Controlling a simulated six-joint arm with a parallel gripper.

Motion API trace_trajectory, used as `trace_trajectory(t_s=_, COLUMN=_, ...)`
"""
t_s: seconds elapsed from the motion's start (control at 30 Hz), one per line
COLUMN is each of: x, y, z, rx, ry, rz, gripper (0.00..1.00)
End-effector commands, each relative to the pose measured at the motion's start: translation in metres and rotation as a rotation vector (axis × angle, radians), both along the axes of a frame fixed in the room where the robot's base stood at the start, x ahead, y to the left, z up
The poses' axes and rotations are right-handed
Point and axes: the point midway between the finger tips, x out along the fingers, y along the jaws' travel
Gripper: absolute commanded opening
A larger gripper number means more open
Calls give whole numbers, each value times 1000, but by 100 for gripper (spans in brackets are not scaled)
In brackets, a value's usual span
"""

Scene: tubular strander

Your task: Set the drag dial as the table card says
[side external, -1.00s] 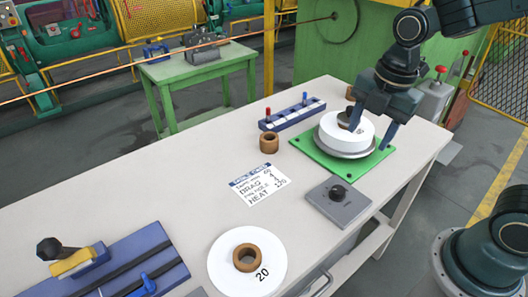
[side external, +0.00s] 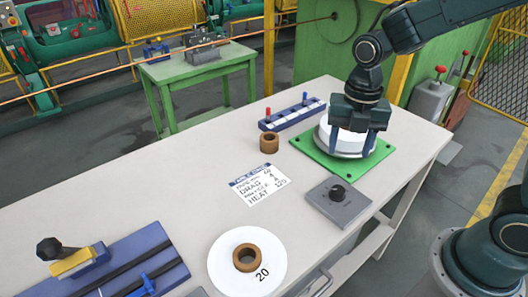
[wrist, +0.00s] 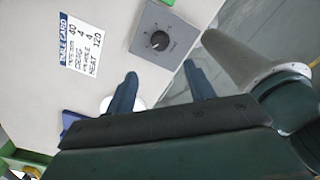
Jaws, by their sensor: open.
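The drag dial is a black knob (side external: 338,192) on a square grey plate (side external: 350,213) on the table. In the wrist view the knob (wrist: 159,40) and its plate (wrist: 183,29) lie ahead of the fingers, with marks around the knob too small to read. The table card (side external: 260,184) lies left of the dial. In the wrist view the card (wrist: 82,43) has a DRAG line that appears to read 4, and HEAT 120. My gripper (side external: 352,148) is open over the white drum on the green plate, behind the dial. Its fingers (wrist: 161,78) are apart and empty, short of the knob.
The green plate (side external: 318,163) carries the white drum (side external: 326,134). A blue rack (side external: 290,116) with red and blue pegs and a brown ring (side external: 269,143) stand left of it. A white disc (side external: 225,262) marked 20 lies in front. The table between card and dial is clear.

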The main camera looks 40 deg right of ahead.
Motion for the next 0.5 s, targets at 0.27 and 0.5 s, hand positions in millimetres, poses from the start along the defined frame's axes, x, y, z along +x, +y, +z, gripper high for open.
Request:
trace_trajectory(t_s=0.27, x=-1, y=0, z=-31, rx=-1, ry=6, rz=-1, gripper=54)
trace_trajectory(t_s=0.5, x=-1, y=0, z=-63, rx=-1, ry=4, rz=-1, gripper=54)
